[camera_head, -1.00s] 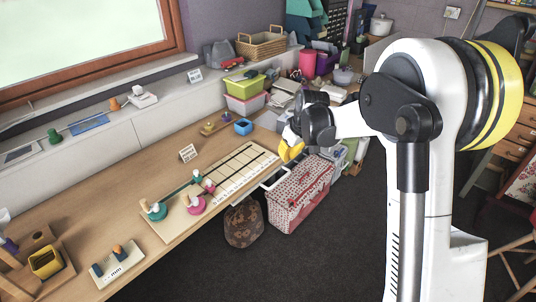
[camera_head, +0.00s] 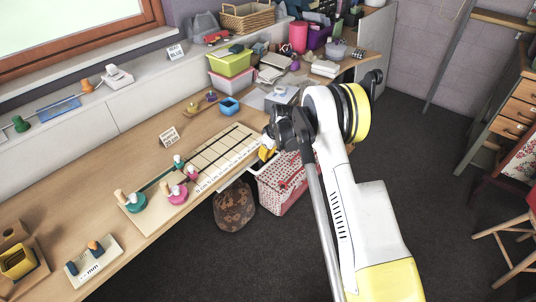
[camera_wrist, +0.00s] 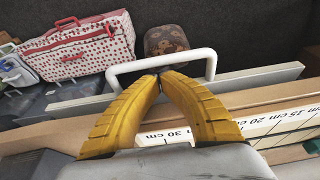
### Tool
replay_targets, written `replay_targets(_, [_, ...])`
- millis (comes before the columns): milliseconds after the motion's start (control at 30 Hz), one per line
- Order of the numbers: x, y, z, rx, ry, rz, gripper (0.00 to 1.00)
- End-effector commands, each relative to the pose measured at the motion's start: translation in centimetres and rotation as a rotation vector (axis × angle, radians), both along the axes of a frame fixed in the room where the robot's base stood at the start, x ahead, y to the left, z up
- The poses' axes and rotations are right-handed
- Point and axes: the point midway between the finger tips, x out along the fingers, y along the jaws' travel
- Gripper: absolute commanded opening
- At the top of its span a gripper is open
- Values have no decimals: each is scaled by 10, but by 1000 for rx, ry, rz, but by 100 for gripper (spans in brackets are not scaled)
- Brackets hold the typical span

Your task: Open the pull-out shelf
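The pull-out shelf (camera_wrist: 262,78) shows in the wrist view as a pale panel along the table's front edge, with a white U-shaped handle (camera_wrist: 203,57) standing out from it. How far out the shelf is, I cannot tell. My gripper (camera_wrist: 160,74) has two curved yellow fingers whose tips meet at the handle's crossbar, inside the handle loop as seen. The fingers look shut; the bar runs across just beyond the tips, and I see no bar clamped between them.
The wooden table (camera_head: 95,165) holds a ruled board (camera_head: 215,150) beside my gripper. Below the edge are a red-and-white patterned box (camera_head: 285,185) and a brown patterned bag (camera_head: 234,205). Dark floor (camera_head: 425,170) is clear at right. Bins stand at the back.

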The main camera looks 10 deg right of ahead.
Motion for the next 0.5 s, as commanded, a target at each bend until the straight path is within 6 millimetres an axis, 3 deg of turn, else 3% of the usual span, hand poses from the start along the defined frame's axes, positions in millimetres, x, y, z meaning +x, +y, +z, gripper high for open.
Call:
replay_targets(200, [5, 4, -20, 0, 0, 0, 0])
replay_targets(500, [6, 4, -21, 0, 0, 0, 0])
